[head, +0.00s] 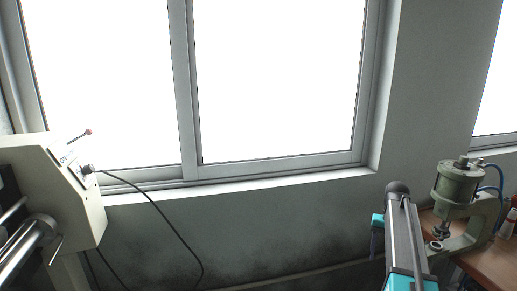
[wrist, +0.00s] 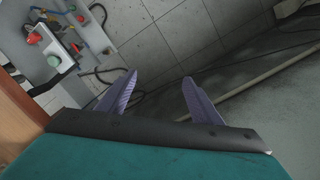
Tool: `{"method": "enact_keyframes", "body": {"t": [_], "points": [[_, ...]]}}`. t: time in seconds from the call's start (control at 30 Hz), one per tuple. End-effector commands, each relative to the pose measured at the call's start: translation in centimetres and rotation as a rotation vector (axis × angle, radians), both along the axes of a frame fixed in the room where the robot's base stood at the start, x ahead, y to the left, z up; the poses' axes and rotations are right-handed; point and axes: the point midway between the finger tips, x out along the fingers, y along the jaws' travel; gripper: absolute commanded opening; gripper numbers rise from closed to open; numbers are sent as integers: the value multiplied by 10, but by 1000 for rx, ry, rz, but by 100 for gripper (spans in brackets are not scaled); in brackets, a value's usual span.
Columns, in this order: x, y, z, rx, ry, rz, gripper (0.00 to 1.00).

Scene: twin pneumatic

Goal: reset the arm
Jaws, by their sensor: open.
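In the wrist view my gripper (wrist: 158,95) is open, with its two purple ribbed fingers spread apart and nothing between them. In the head view my arm (head: 405,240) reaches up from the lower right, beside the green pneumatic press.
A green pneumatic press (head: 455,200) stands on a brown bench (head: 497,262) at the right. A beige machine (head: 50,190) with a black cable is at the left, under a window (head: 278,80). The wrist view shows a control panel (wrist: 45,55) with coloured buttons and a floor pipe (wrist: 270,72).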

Motion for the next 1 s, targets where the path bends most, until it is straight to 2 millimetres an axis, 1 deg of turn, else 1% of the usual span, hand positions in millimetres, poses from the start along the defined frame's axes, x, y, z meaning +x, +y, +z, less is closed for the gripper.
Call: {"method": "enact_keyframes", "body": {"t": [0.03,0.2,0.27,0.3,0.4,0.57,0.6,0.77,0.8,1.0], "points": [[-5,12,-23,8,19,13,59],[-17,45,-82,29,71,53,59],[-23,57,-102,36,89,67,59],[-27,64,-115,41,102,76,59],[-39,83,-147,51,131,99,59],[-61,112,-197,67,178,135,59],[-67,119,-209,71,190,143,59],[-94,147,-255,84,234,178,59],[-101,153,-266,87,245,187,59],[-141,185,-318,102,300,231,59]]}}
